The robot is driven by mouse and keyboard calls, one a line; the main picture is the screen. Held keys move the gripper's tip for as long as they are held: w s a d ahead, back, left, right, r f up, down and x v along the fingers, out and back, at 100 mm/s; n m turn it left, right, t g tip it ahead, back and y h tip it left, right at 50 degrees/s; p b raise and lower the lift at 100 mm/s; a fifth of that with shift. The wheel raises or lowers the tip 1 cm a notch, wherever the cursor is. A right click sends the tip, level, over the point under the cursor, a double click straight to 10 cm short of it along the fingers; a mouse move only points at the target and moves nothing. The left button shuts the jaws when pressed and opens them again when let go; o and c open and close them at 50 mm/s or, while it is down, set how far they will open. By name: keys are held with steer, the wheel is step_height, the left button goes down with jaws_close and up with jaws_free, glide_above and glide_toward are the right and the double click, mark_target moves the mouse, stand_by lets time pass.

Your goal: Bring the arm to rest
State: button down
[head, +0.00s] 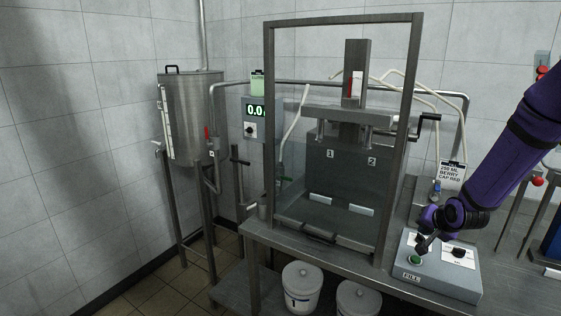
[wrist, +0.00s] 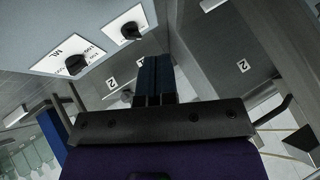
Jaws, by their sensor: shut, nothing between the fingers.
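My purple arm (head: 507,135) reaches in from the right in the head view. My gripper (head: 424,245) is low over the left part of a grey control box marked FILL (head: 440,283), close to its green button (head: 415,259). I cannot tell whether the fingertips touch the box. In the wrist view my gripper (wrist: 153,75) shows its two dark fingers side by side, shut, with nothing between them.
A steel frame with a clear guard (head: 388,130) stands left of my gripper on the steel bench (head: 403,287). A crank handle (head: 428,118) sticks out from it. A jacketed tank (head: 190,115) is far left. White buckets (head: 302,287) sit below the bench.

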steer(key=s+a+r+n+g+h, duration=0.1)
steer(key=s+a+r, duration=0.25)
steer(key=r, duration=0.35)
steer(key=s+a+r+n, duration=0.2)
steer(key=s+r, duration=0.3)
steer(key=r, duration=0.1)
steer(key=s+a+r+n+g+h, duration=0.1)
steer(key=s+a+r, duration=0.2)
steer(key=s+r, duration=0.3)
steer(key=s+a+r+n+y, duration=0.1)
steer(key=s+a+r+n, duration=0.1)
steer(key=s, duration=0.7)
steer(key=s+a+r+n+g+y, duration=0.1)
steer(key=s+a+r, duration=0.3)
steer(key=s, duration=0.6)
step_height(320, 180, up, 2)
steer(key=shift+a+r+n, duration=0.15)
steer(key=shift+a+n, duration=0.1)
steer(key=shift+n, duration=0.15)
